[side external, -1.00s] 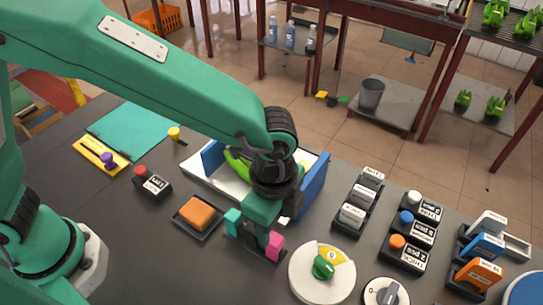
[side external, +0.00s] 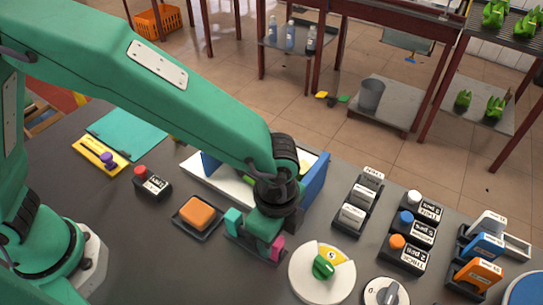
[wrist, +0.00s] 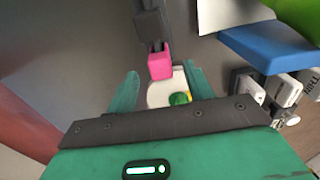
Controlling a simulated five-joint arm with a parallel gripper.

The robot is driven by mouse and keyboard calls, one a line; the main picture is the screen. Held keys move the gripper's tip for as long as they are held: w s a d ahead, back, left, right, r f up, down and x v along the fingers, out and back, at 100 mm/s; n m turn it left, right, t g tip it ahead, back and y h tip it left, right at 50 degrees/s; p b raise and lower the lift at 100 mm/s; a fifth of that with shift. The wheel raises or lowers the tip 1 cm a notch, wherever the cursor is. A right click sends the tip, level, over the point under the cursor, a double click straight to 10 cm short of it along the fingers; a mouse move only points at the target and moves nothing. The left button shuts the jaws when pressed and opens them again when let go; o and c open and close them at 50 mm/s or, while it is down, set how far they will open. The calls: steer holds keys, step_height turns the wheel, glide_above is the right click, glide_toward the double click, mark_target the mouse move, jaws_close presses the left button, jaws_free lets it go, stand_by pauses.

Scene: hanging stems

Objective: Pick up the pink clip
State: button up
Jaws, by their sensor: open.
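The pink clip (wrist: 160,65) sits at the end of a dark holder (wrist: 150,25) in the wrist view. In the side view the pink clip (side external: 278,247) shows at the right end of a dark base, partly covered by my gripper. My gripper (wrist: 163,82) is open, with one teal finger on each side of the clip's line in the wrist view. Nothing is seen held. In the side view my gripper (side external: 251,233) is low over the base, beside the clip. Whether a finger touches the clip cannot be told.
An orange block on a dark tray (side external: 198,216) lies left of my gripper. A white dial (side external: 322,272) with a green knob stands close on the right. A white bin with blue sides (side external: 318,188) is behind. Switch blocks (side external: 405,242) stand further right.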

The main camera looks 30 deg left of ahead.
steer(key=shift+a+f, duration=0.1)
steer(key=shift+f, duration=2.15)
steer(key=c, duration=1)
steer(key=shift+r, duration=0.2)
step_height(320, 180, up, 10)
steer(key=shift+f, duration=0.15)
steer(key=shift+w, duration=0.1)
